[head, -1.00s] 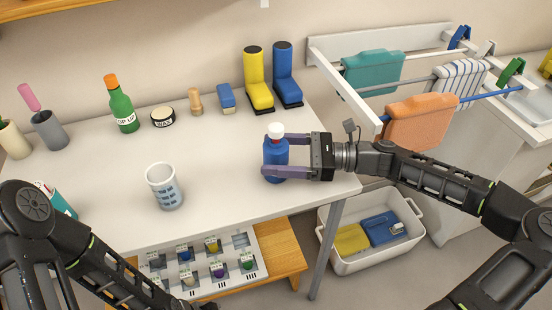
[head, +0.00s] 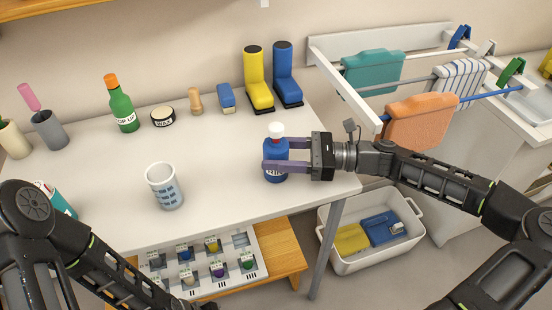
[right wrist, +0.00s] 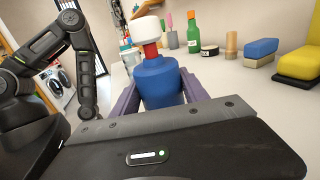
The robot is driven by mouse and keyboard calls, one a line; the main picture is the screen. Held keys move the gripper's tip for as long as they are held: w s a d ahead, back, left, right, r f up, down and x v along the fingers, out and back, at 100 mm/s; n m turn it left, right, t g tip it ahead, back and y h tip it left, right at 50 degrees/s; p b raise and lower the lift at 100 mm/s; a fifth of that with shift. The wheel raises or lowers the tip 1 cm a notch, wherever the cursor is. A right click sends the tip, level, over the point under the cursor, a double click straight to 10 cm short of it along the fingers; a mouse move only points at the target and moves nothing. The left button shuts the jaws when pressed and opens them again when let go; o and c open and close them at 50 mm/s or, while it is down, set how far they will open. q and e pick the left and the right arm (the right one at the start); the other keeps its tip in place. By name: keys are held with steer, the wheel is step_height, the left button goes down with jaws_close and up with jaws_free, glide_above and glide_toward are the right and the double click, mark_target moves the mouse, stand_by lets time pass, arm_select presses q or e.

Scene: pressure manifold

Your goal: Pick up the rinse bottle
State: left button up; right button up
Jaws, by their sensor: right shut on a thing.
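The rinse bottle (head: 274,176) is blue with a white cap and a partly hidden pale label. It is upright near the right end of the white table. My right gripper (head: 274,155) reaches in from the right and is shut on the bottle's body, one finger on each side. In the right wrist view the bottle (right wrist: 158,82) stands between the purple fingers, with its red neck and white cap above them. Whether its base touches the table is hard to tell. My left arm is at the lower left; its fingers are not in view.
A white printed cup (head: 164,187) stands left of the bottle. A green bottle (head: 122,108), a tin (head: 163,117), a brush (head: 227,98) and yellow (head: 258,80) and blue boots (head: 287,77) line the back. A drying rack (head: 345,82) stands right, above a white tub (head: 345,262).

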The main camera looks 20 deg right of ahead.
mark_target(276, 126)
steer(key=c, duration=0.6)
steer(key=shift+r, duration=0.25)
steer(key=shift+r+p, duration=0.35)
steer(key=shift+r, duration=4.4)
